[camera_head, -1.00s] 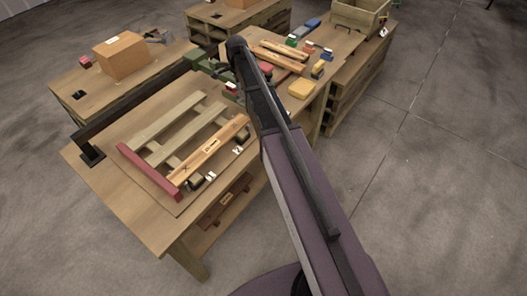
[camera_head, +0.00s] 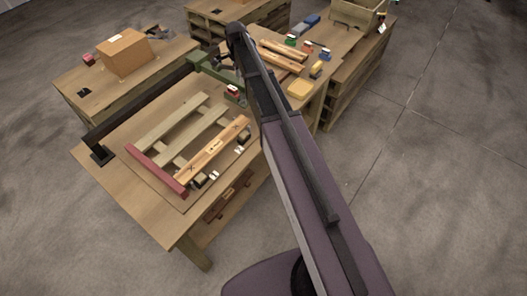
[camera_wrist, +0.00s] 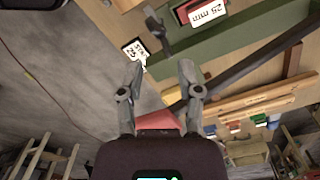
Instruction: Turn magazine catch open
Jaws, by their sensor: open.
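My gripper (camera_wrist: 161,68) is open and empty in the wrist view, its two fingers apart. Beyond the fingertips, a small dark lever-like part (camera_wrist: 157,32) stands out beside a green bar (camera_wrist: 235,42); it may be the magazine catch, but I cannot be sure. It is apart from the fingers. A white label (camera_wrist: 134,52) lies left of it, and a red part labelled 25 mm (camera_wrist: 203,10) is above right. In the head view, my arm reaches to the green machine (camera_head: 212,68), and the catch cannot be made out.
A workbench (camera_head: 150,215) carries a wooden frame with a red end piece (camera_head: 155,170). A black rail (camera_head: 135,115) runs along its far left side. Another table holds a cardboard box (camera_head: 124,52).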

